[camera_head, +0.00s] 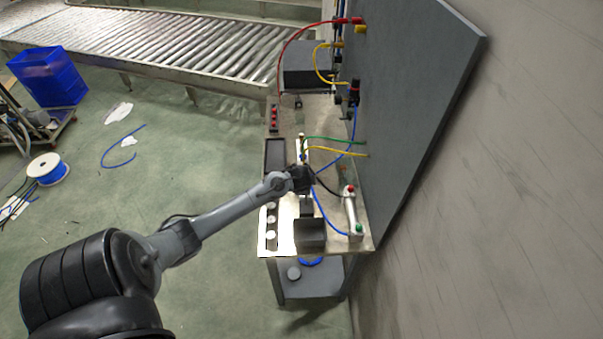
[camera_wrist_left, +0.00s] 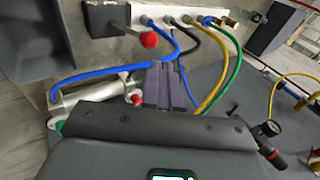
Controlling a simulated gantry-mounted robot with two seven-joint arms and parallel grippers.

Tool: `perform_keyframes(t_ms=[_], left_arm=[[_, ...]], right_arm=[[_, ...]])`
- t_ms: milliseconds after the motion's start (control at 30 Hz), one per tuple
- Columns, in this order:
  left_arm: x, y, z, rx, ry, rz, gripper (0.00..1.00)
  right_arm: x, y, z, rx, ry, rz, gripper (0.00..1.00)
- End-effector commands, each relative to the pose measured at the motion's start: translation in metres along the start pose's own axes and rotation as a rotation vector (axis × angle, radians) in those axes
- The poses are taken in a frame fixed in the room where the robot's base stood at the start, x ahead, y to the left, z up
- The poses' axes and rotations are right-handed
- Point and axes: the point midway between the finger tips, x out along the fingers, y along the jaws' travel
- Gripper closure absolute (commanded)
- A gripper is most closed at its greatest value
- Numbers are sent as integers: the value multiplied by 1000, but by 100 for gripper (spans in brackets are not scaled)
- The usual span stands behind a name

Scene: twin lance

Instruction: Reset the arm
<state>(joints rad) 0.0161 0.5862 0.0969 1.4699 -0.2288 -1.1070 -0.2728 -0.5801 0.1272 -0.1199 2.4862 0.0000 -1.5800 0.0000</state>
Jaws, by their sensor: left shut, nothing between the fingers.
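My left arm reaches in from the left in the head view. Its gripper (camera_head: 303,179) is over the bench (camera_head: 284,133), beside the upright grey panel (camera_head: 415,90). In the left wrist view its dark fingers (camera_wrist_left: 162,68) are together with nothing between them. Past the fingertips there is a red ball knob (camera_wrist_left: 149,40) on a rod, apart from them as far as I can tell. A white terminal strip (camera_wrist_left: 178,14) with blue, black, yellow and green cables is behind it. My right gripper is not in view.
A cylinder fixture (camera_head: 350,212) with red and green ends stands right of the gripper. A dark box (camera_head: 310,235) is at the bench front. Cables loop from the panel close to the gripper. A roller conveyor (camera_head: 200,42) and blue crate (camera_head: 47,77) are farther back.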

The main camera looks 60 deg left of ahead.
Motion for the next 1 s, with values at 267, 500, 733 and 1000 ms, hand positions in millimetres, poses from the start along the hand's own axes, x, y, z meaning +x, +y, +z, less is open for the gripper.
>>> perform_keyframes(t_ms=[267, 500, 733, 1000], left_arm=[[-48, -8, 0, -1, 2, 0, 100], [-68, -12, 0, -2, 1, 0, 100], [-62, 17, 18, 20, -33, 43, 100], [-91, 168, 30, 92, -15, 222, 100]], right_arm=[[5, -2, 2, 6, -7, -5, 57], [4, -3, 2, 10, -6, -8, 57], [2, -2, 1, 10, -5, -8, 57], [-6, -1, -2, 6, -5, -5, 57]])
